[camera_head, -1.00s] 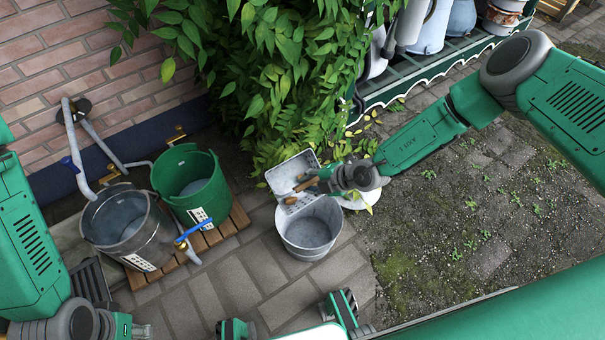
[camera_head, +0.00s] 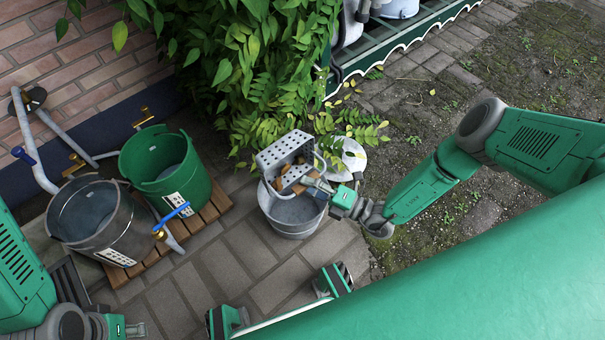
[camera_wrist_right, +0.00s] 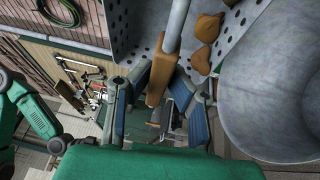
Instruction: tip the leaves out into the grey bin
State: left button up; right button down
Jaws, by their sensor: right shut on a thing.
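The grey bin (camera_head: 293,216) is a round metal bucket standing on the paving, and it fills the right side of the wrist view (camera_wrist_right: 272,90). A perforated metal scoop (camera_head: 283,152) is over the bin's far side, tilted. Brown leaves (camera_wrist_right: 208,28) lie against its perforated surface in the wrist view. My right gripper (camera_head: 328,186) is shut on the scoop's brown handle (camera_wrist_right: 160,82), just above the bin's right rim. My left gripper (camera_head: 134,330) is at the lower left, away from the bin; its finger opening is unclear.
A green bucket (camera_head: 168,178) and a metal tub (camera_head: 105,225) stand on a wooden slatted base (camera_head: 215,204) at left, near taps. Leafy branches (camera_head: 250,70) hang behind the bin. A white round lid (camera_head: 348,160) lies beside it.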

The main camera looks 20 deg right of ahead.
jog(key=s+f+n+t+y, duration=0.1)
jog(key=s+d+f+n+t+y, duration=0.1)
jog(key=f+y, duration=0.1)
jog(key=shift+s+y, duration=0.25)
jog(key=shift+y, duration=0.05)
dwell(0.4)
dwell(1.3)
